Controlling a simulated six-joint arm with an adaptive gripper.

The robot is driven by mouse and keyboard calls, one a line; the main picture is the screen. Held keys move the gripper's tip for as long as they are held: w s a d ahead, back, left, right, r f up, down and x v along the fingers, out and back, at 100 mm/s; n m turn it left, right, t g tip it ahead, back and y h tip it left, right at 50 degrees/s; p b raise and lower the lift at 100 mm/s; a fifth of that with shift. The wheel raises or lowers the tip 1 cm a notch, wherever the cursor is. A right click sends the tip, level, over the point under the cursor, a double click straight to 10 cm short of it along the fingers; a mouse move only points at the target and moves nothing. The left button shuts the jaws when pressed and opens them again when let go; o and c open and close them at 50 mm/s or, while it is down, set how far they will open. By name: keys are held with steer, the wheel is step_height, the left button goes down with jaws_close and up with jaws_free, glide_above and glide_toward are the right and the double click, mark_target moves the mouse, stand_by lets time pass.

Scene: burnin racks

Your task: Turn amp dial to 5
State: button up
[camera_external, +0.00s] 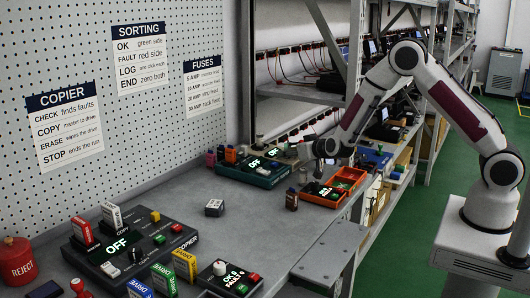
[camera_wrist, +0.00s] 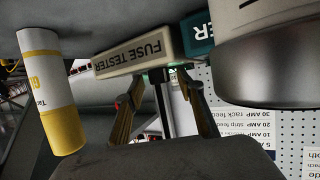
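In the outside view my gripper (camera_external: 308,152) is low at the tester's right end. I cannot make out the amp dial or its setting; my gripper may hide it. A large grey round-edged body (camera_wrist: 268,75) fills the wrist view's right side, and I cannot tell what it is.
A white-and-yellow cylinder (camera_wrist: 53,95) is close at left in the wrist view. The copier (camera_external: 130,246) and a counter box (camera_external: 229,280) stand nearer. Mid-bench is mostly clear.

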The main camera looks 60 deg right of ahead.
steer(key=shift+c, duration=0.5)
jaws_close()
steer(key=shift+d+r+n+t+y, duration=0.1)
steer(key=shift+n+t+y, duration=0.2)
steer(key=shift+n+y, duration=0.4)
steer(key=shift+o, duration=0.5)
jaws_free()
steer(key=shift+s, duration=0.1)
steer(key=v, duration=1.1)
steer(key=shift+s+r, duration=0.3)
